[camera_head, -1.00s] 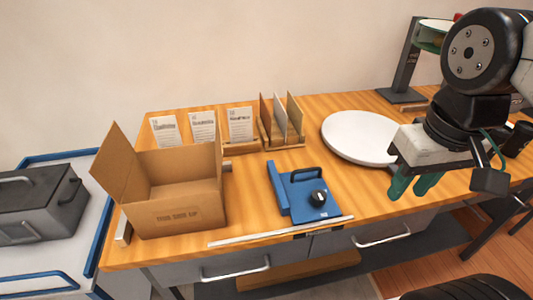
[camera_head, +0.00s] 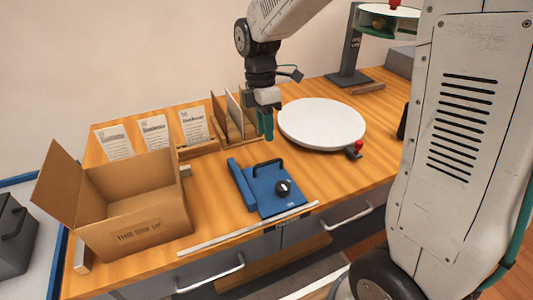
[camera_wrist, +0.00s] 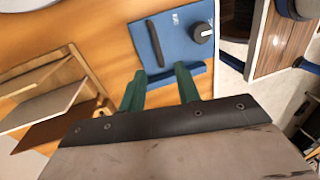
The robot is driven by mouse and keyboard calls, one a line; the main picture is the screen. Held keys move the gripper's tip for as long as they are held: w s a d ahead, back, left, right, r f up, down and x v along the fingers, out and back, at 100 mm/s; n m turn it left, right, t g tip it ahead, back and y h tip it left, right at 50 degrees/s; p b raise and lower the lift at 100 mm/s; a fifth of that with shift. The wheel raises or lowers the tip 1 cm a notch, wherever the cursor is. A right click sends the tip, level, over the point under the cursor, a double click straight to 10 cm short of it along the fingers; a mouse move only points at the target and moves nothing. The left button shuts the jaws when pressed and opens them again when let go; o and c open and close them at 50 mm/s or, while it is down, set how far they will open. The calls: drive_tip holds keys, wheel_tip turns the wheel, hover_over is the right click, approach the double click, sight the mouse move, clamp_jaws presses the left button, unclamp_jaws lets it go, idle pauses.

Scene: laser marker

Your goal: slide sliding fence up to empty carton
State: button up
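The sliding fence (camera_head: 270,190) is a blue plate with an upright blue wall on its left side, a black handle and a black knob. It stands on the wooden table, right of the empty carton (camera_head: 142,226), with a gap between them. The carton is brown, with its flaps open. My gripper (camera_head: 265,125) points down behind the fence, near the divider rack. In the wrist view, the green fingers of my gripper (camera_wrist: 160,71) are apart, with the fence (camera_wrist: 172,40) just beyond their tips. I cannot tell whether they touch it.
A wooden rack with upright dividers (camera_head: 220,118) stands close left of my gripper. A round white disc (camera_head: 321,122) lies to the right. Printed cards (camera_head: 154,133) stand behind the carton. A pale strip (camera_head: 240,232) runs along the table's front edge. The wood between fence and carton is clear.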

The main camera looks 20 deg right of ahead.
hover_over(266, 171)
wheel_tip(266, 171, down, 8)
drive_tip(key=shift+f, duration=0.1)
idle(0.4)
clamp_jaws()
